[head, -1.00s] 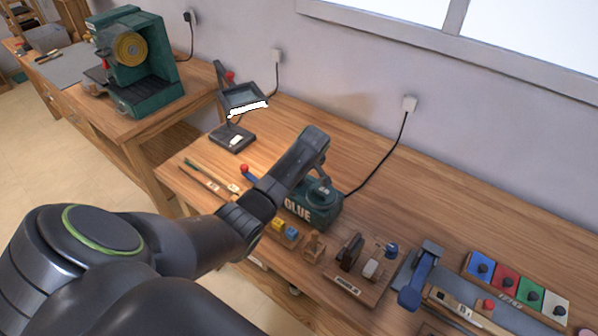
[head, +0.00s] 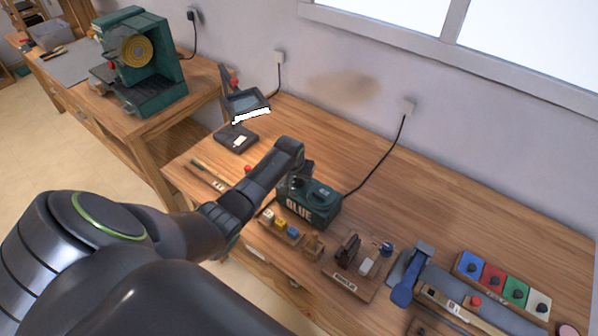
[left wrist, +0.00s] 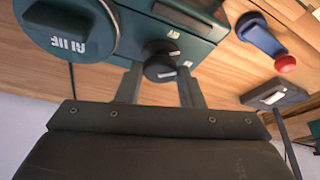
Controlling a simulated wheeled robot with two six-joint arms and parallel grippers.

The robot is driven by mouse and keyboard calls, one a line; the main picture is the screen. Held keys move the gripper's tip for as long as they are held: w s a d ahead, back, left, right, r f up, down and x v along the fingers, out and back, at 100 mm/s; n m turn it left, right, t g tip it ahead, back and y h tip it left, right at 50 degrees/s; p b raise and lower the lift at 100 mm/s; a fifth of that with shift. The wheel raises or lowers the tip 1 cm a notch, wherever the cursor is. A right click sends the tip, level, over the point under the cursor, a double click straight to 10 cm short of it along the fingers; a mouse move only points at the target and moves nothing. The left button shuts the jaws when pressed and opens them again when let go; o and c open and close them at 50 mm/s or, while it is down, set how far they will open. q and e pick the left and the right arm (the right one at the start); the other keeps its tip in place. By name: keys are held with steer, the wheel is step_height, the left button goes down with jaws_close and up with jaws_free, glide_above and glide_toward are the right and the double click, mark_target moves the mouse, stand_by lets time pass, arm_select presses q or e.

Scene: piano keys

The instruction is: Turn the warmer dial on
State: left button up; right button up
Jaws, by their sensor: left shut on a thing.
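The glue warmer (head: 318,205) is a dark green box marked GLUE, standing on the wooden bench in the head view. In the left wrist view its round lidded pot (left wrist: 68,28) is at the upper left. Its black dial (left wrist: 160,66) with a white pointer mark sits on the green face, with small white marks beside it. My left gripper (left wrist: 160,85) has one finger on each side of the dial and is shut on it. In the head view the left gripper (head: 298,178) is at the warmer's left end, its fingertips mostly hidden. My right gripper is not in view.
A blue lever with a red knob (left wrist: 285,63) lies close beside the warmer. A magnifier lamp (head: 245,103) stands behind to the left. Small blocks (head: 281,224) sit in front. A power cord (head: 375,165) runs to the wall. The bench behind the warmer is clear.

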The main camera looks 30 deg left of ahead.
arm_select(q)
steer(key=shift+a+m+h, duration=0.15)
steer(key=shift+m+h, duration=0.25)
steer(key=shift+m, duration=0.5)
steer(key=shift+m+h, duration=0.4)
steer(key=shift+m, duration=0.5)
steer(key=shift+w+a+m+h+b, duration=0.1)
steer(key=shift+m+h+b, duration=0.45)
steer(key=shift+m, duration=0.6)
steer(key=shift+a+m+h+b, duration=0.1)
steer(key=shift+m+h+b, duration=0.15)
steer(key=shift+m+b, duration=0.7)
steer(key=shift+m, duration=0.3)
steer(key=o, duration=1)
steer(key=shift+c, duration=0.2)
steer(key=shift+r, duration=0.15)
steer(key=b+v, duration=0.2)
steer(key=v, duration=1.5)
steer(key=shift+w, duration=0.15)
steer(key=shift+r, duration=0.15)
